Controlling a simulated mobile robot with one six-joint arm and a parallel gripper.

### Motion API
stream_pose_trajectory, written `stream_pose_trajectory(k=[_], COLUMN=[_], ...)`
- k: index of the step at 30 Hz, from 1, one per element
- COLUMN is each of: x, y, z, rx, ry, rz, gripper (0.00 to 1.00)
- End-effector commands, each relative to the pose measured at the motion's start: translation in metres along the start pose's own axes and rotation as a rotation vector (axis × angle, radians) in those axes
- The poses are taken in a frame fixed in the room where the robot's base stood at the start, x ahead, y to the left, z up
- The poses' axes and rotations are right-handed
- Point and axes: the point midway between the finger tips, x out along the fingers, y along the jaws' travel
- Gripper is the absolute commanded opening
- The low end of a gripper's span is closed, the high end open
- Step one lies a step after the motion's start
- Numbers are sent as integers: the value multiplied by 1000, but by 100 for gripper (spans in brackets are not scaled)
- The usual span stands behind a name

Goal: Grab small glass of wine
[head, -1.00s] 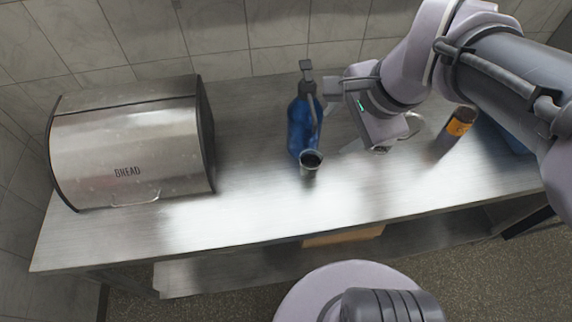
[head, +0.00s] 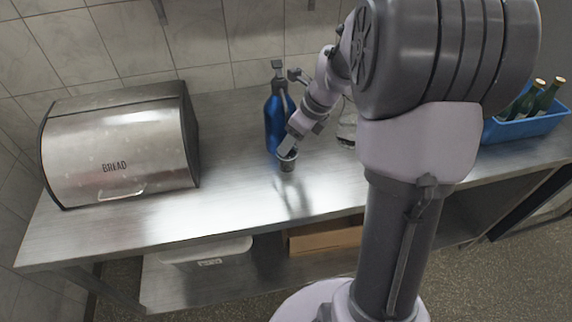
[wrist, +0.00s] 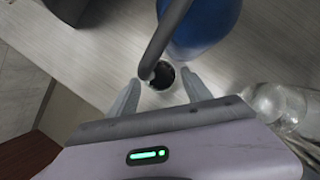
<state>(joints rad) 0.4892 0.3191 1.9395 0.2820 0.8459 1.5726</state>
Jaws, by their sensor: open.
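The small glass (head: 288,163) holds a dark liquid and stands upright on the metal counter, just in front of the blue pump bottle (head: 274,125). My gripper (head: 288,148) is at the glass's rim from above and behind, hiding part of it. In the wrist view, the round dark top of the glass (wrist: 163,77) appears between my two spread fingers, which are open. I cannot tell whether either finger touches it. The bottle's grey curved spout (wrist: 160,48) crosses close to the glass's rim in that view.
The blue bottle (wrist: 208,22) stands right beside the glass. Clear glassware (wrist: 276,105) is at the right of the wrist view. A steel bread box (head: 120,150) fills the counter's left. A blue crate (head: 510,128) with green bottles stands far right. The counter's front is clear.

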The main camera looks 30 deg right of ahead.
Motion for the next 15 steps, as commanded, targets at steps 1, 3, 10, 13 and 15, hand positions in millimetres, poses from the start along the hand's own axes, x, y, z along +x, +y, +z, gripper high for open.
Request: stream_pose_trajectory(k=[1,3,10,13,15], x=[4,13,55,53,52], y=[0,1,2,2,2], z=[0,-2,-6,-4,-4], rx=[0,0,-2,-1,-1], ry=[0,0,0,-1,-1], rz=[0,0,1,-1,-1], gripper=[57,57,57,57,57])
